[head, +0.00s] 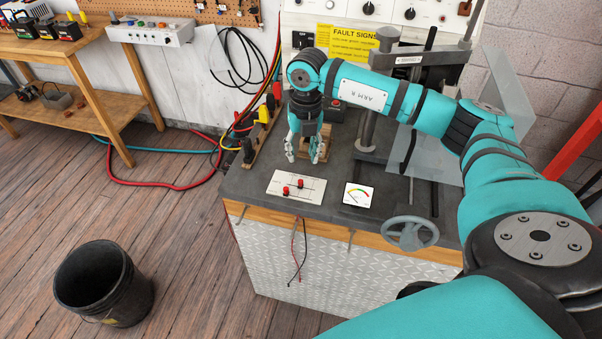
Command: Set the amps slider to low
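A white slider panel (310,190) lies on the front left part of the dark bench top. It has two red knobs, a front left one (286,190) and a back right one (300,183). Its lettering is too small to read, so I cannot tell which knob is amps. My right gripper (304,159) points down above the bench, behind the panel in the picture and apart from the knobs. Its fingers are spread with nothing seen between them. My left gripper is out of view.
A small gauge (358,195) sits right of the panel. A handwheel (410,233) is at the bench front. A metal stand post (370,128) and a clear shield (425,155) rise behind. Black, yellow and red clamps (263,112) line the left edge. A black bucket (104,284) stands on the floor.

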